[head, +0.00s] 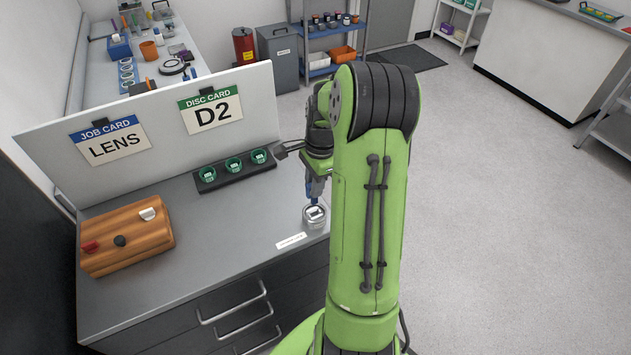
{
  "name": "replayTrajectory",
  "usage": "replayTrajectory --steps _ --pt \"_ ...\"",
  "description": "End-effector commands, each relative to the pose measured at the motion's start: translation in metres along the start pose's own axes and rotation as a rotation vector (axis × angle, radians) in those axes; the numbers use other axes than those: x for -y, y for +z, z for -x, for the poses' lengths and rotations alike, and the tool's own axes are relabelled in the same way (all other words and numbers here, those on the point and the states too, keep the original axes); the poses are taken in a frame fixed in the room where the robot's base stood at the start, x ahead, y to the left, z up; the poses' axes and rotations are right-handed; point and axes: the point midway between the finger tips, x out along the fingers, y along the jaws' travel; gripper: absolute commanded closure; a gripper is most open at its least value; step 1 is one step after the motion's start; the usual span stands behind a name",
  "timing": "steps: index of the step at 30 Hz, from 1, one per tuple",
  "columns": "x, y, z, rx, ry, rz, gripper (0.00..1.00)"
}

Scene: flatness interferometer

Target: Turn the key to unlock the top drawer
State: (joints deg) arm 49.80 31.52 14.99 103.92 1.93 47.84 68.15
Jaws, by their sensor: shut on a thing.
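My gripper (314,190) points down over the front right of the grey bench, partly hidden by my green arm. I cannot make out a separate key or lock. The drawers sit under the bench top. The upper visible drawer handle (232,303) is a metal bar, and that drawer looks shut. My arm hides the right part of the drawer fronts.
A wooden block (127,252) with red, black and white pieces is at left. A black rack (207,187) holds three green round pieces. A white label (291,241) lies near the front edge. A white panel (60,165) with job and disc cards stands behind.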

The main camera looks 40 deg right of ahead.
Motion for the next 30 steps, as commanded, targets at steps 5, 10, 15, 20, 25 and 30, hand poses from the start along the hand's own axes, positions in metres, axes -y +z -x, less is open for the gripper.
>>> replayTrajectory --steps 5,10,15,20,25,30 --pt "0.0 -0.002 -0.016 0.0 0.0 0.0 1.0" --pt "0.0 -0.004 -0.028 0.0 0.0 -0.001 1.0" --pt "0.0 -0.005 -0.038 0.0 0.0 -0.001 1.0" --pt "0.0 -0.005 -0.043 0.0 -0.001 0.0 1.0" --pt "0.0 -0.005 -0.042 0.0 -0.001 -0.001 1.0" --pt "0.0 -0.005 -0.043 0.0 -0.001 -0.001 1.0"
